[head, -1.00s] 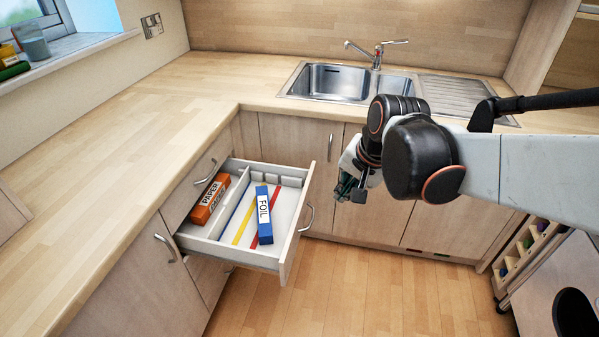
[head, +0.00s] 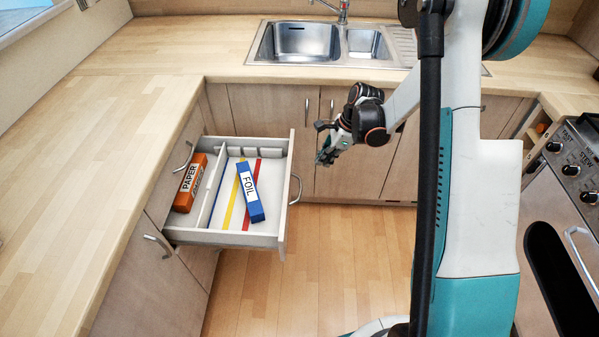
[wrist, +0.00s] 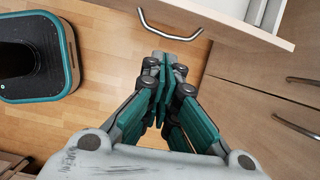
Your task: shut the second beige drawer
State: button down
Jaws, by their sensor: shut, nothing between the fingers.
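The beige drawer (head: 215,237) stands pulled out from the left run of cabinets, below the worktop. Its front panel (head: 291,185) faces right and carries a metal bow handle (head: 296,189). Inside lie an orange PAPER box (head: 189,182) and a blue FOIL box (head: 250,191), with a divider between them. My gripper (head: 325,157) is shut and empty, to the right of the drawer front and apart from it in the head view. In the wrist view the fingertips (wrist: 164,60) appear close to the handle (wrist: 170,30); contact cannot be told. The drawer front (wrist: 245,20) also shows there.
The worktop (head: 120,120) runs along the left, with a closed cabinet below it. The sink (head: 305,42) and closed cabinets (head: 355,172) are at the back. The cooker (head: 570,180) stands at the right. The wooden floor (head: 340,240) right of the drawer is clear.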

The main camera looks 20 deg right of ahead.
jog(key=f, duration=0.2)
jog(key=b, duration=0.6)
send_over(300, 191)
jog(key=shift+m, duration=0.3)
jog(key=shift+f, duration=4.3)
